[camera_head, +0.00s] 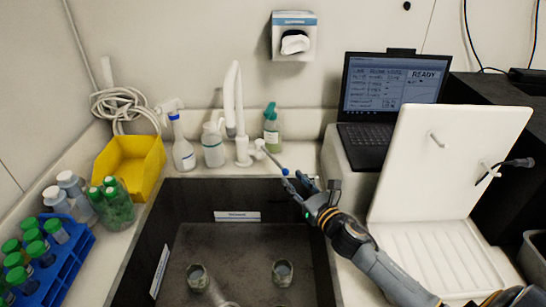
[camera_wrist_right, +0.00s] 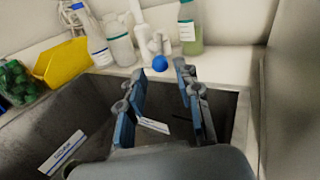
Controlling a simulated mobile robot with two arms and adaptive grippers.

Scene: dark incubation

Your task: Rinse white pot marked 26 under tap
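The white tap (camera_head: 232,90) stands behind the dark sink (camera_head: 190,187). Its lever, ending in a blue ball (camera_head: 285,171), points towards the front right. My right gripper (camera_head: 301,183) is over the back right of the sink, beside the ball. In the right wrist view, its fingers (camera_wrist_right: 160,92) are apart with nothing between them, and the blue ball (camera_wrist_right: 160,63) shows beyond their tips. Two small round pots stand in the sink, a left one (camera_head: 196,278) and a right one (camera_head: 283,273). No number is readable on either. My left gripper is not in view.
Bottles (camera_head: 183,153) and a yellow bin (camera_head: 130,160) stand behind and left of the sink. A blue rack (camera_head: 62,262) of green-capped tubes is at far left. A laptop (camera_head: 390,90) and white drying rack (camera_head: 450,140) stand on the right.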

